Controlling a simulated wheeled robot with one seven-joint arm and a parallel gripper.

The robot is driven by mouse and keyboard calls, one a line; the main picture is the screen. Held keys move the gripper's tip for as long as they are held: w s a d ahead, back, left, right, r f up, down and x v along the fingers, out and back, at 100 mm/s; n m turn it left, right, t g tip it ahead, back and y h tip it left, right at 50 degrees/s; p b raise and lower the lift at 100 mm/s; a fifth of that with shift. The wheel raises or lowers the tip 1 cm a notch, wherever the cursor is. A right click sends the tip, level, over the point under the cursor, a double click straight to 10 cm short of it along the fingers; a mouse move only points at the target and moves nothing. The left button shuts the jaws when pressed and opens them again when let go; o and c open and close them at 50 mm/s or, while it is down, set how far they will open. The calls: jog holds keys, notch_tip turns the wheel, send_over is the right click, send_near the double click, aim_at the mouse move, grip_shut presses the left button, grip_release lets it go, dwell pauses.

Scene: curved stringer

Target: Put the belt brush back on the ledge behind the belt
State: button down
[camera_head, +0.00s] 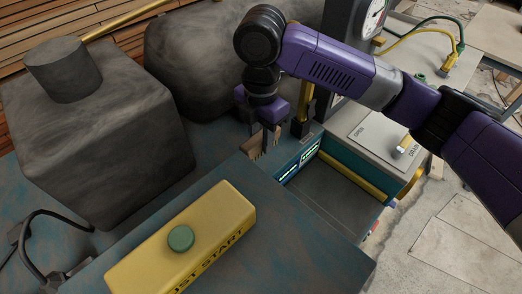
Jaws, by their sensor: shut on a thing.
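My gripper (262,135) points down near the middle of the view, with dark fingers under a purple body. It is shut on the belt brush (253,149), of which only a small tan part shows at the fingertips. The rest of the brush is hidden by the fingers and the teal housing edge. The dark belt (345,205) lies in a recess to the right and nearer. A narrow teal strip (284,153) beside the recess may be the ledge. I cannot tell whether the brush touches it.
A yellow box with a green button (181,238) stands in front on the teal housing. Large grey blocks (100,140) fill the left and back. A dark post with a gauge (373,20) and a light panel (365,130) are close on the right.

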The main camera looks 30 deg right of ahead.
aim_at(261, 153)
jog(key=shift+f, duration=2.8)
jog(key=shift+f, duration=0.2)
jog(key=c, duration=1.1)
grip_release()
jog(key=shift+r, duration=0.1)
notch_tip(261, 153, up, 12)
jog(key=shift+f+b, duration=0.1)
jog(key=shift+b, duration=0.45)
jog(key=shift+r, duration=0.2)
jog(key=shift+d, duration=0.1)
